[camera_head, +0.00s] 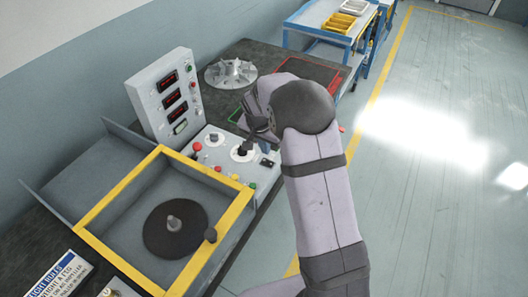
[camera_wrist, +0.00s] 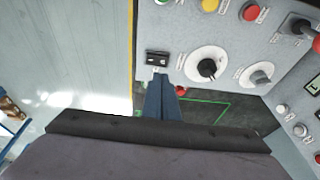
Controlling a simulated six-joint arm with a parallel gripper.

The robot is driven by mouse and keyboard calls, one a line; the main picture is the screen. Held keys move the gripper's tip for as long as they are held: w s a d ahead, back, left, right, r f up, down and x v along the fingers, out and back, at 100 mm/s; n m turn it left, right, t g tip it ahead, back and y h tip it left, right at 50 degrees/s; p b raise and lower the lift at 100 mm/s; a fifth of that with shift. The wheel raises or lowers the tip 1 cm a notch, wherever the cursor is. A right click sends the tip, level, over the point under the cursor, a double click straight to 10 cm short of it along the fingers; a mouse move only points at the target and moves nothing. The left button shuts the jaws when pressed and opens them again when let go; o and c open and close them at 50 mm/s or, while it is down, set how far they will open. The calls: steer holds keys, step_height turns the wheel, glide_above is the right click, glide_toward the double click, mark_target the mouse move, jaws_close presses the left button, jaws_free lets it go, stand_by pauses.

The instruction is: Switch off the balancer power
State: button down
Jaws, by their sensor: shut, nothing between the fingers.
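The balancer's sloped grey control panel (camera_head: 225,160) stands behind the yellow-framed chamber. A small black rocker switch (camera_head: 267,162) sits at its right end; it also shows in the wrist view (camera_wrist: 157,58). I cannot read which way it is set. My gripper (camera_wrist: 158,80) is shut and empty, its blue fingertips close to the switch's lower edge in the wrist view; I cannot tell whether they touch. In the head view my gripper (camera_head: 266,148) is partly hidden by my wrist. A black knob on a white dial (camera_wrist: 207,68) is beside the fingers.
Red (camera_wrist: 250,11), yellow (camera_wrist: 210,5) and green (camera_wrist: 162,2) buttons, a grey knob (camera_wrist: 260,75) and a red-tipped lever (camera_wrist: 300,25) share the panel. An upright display box (camera_head: 170,100) and a metal impeller (camera_head: 231,73) stand behind. Open floor (camera_head: 430,160) lies right.

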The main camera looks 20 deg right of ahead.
mark_target(265, 160)
steer(key=shift+w+a+f+p, duration=0.1)
steer(key=shift+f+p, duration=0.3)
steer(key=shift+f, duration=0.7)
steer(key=shift+w+a+f+p, duration=0.1)
steer(key=shift+f+p, duration=0.3)
steer(key=shift+f, duration=0.65)
